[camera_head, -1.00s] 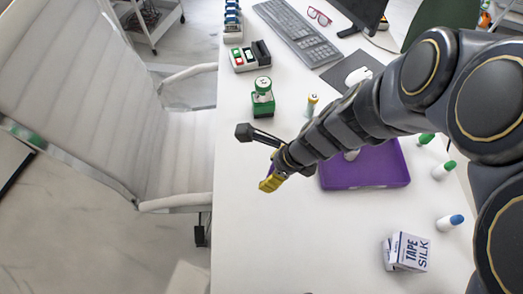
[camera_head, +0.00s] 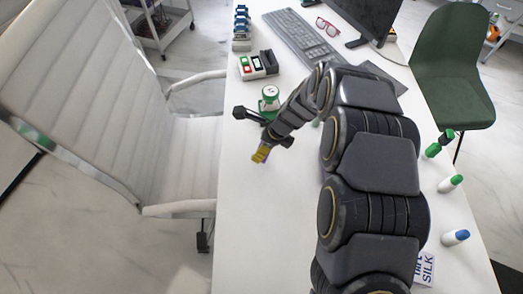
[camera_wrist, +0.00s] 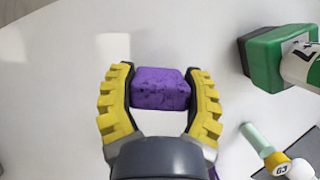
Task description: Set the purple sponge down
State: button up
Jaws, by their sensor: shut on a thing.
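The purple sponge (camera_wrist: 160,88) is held between the two yellow-padded fingers of my gripper (camera_wrist: 160,92) in the wrist view. The fingers press on its left and right ends. In the head view my gripper (camera_head: 262,153) is over the white desk (camera_head: 255,225), near its left edge, and the sponge is hard to make out there. I cannot tell whether the sponge touches the desk or hangs just above it. White desk surface surrounds it in the wrist view.
A green stamp (camera_head: 270,98) stands just beyond my gripper; it is at upper right in the wrist view (camera_wrist: 265,58). White bottles with green and blue caps (camera_head: 455,238) line the right edge. A tape box (camera_head: 425,268) is partly covered by my arm. The near-left desk is clear.

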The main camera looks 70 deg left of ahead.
jog(key=shift+a+f, duration=0.2)
jog(key=shift+f, duration=1.7)
jog(key=shift+f, duration=0.15)
jog(key=o, duration=1)
jog(key=v, duration=1.2)
jog(key=shift+r, duration=0.2)
jog(key=shift+a, duration=0.1)
